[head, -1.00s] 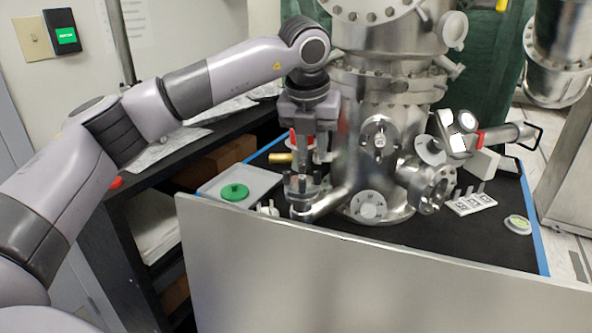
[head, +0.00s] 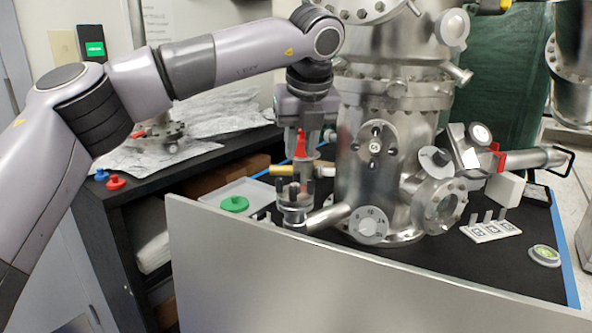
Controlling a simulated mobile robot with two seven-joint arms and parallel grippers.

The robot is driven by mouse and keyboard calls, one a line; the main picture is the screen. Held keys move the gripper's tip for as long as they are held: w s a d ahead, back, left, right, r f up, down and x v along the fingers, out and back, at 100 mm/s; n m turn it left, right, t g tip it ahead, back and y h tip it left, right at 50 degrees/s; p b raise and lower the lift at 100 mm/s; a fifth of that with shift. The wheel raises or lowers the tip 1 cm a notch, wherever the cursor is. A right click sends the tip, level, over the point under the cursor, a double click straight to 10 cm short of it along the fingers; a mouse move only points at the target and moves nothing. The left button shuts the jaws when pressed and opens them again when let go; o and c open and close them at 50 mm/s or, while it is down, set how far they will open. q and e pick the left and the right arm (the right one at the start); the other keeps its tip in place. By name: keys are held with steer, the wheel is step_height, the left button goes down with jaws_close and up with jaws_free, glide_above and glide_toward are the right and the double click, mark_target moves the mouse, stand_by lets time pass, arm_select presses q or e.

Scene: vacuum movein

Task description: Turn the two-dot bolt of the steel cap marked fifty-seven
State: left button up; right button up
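A round steel cap (head: 375,144) with dark bolts around a small pale centre label sits on the front of the steel chamber (head: 390,100). The label is too small to read surely, and I cannot make out dots by its bolts. My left gripper (head: 303,158) points down, left of this cap and apart from it. It is over a short upright port (head: 293,200) with posts around its rim. Something red shows by its fingers; whether they grip anything is unclear. My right gripper is not in view.
A numbered dial (head: 369,225) and a side flange (head: 435,204) sit low on the chamber. A green knob (head: 234,204) rests on a tray at left. A grey panel (head: 350,275) stands in front. A block with several pegs (head: 490,231) lies at right.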

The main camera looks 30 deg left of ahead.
mark_target(297, 172)
arm_select(q)
steer(key=x, duration=0.5)
steer(key=shift+w+a+f, duration=0.1)
steer(key=shift+f, duration=0.25)
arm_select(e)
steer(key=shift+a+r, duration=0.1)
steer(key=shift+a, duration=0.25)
arm_select(q)
jaws_close()
